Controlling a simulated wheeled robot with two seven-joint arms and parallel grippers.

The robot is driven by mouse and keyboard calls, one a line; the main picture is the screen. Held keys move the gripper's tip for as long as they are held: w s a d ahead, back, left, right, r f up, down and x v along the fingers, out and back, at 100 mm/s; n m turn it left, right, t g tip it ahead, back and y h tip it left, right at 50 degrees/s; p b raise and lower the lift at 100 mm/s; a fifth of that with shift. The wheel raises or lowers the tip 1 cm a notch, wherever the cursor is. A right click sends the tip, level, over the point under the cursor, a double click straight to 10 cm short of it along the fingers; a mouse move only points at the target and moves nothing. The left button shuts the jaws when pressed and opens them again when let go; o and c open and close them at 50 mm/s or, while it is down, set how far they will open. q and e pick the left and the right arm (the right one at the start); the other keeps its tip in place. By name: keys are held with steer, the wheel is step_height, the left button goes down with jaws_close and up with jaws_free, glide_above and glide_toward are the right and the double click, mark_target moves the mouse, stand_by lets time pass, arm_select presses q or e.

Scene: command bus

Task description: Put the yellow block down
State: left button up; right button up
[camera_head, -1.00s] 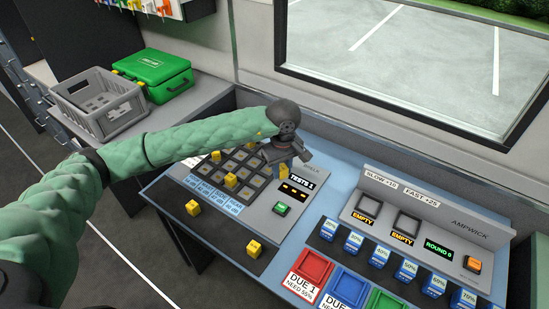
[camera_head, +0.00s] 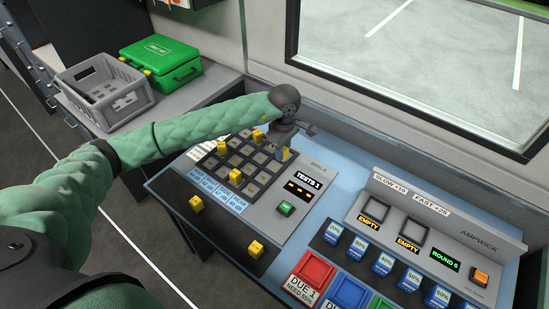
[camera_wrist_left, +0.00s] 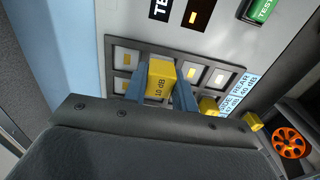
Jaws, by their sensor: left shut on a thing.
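My left gripper (camera_wrist_left: 162,95) is shut on a yellow block (camera_wrist_left: 160,80) marked 10 dB in the left wrist view. It holds the block at the dark grid of square sockets (camera_head: 226,164); I cannot tell whether the block touches a socket. In the head view the gripper (camera_head: 283,152) is over the grid's far right corner, and the held block is mostly hidden by it. Other yellow blocks stand in the grid, such as one (camera_head: 235,176) near its front edge. Two more yellow blocks, one at left (camera_head: 196,203) and one at right (camera_head: 256,249), lie in front of the panel. My right gripper is not in view.
A green TEST button (camera_head: 286,208) and a TESTS display (camera_head: 298,190) sit right of the grid. Red (camera_head: 309,279) and blue (camera_head: 348,292) trays and several blue labelled blocks are further right. A grey crate (camera_head: 108,95) and green case (camera_head: 160,62) stand at the back left.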

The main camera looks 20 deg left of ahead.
mark_target(274, 166)
arm_select(q)
steer(key=a, duration=0.1)
steer(key=a+f, duration=0.1)
steer(key=shift+w+a+f, duration=0.15)
steer(key=shift+a+f, duration=0.15)
steer(key=shift+a, duration=0.1)
steer(key=shift+f, duration=0.45)
step_height(274, 166, down, 3)
steer(key=shift+a+f, duration=0.1)
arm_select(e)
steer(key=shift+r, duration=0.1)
arm_select(q)
steer(key=shift+f, duration=0.15)
steer(key=o, duration=1)
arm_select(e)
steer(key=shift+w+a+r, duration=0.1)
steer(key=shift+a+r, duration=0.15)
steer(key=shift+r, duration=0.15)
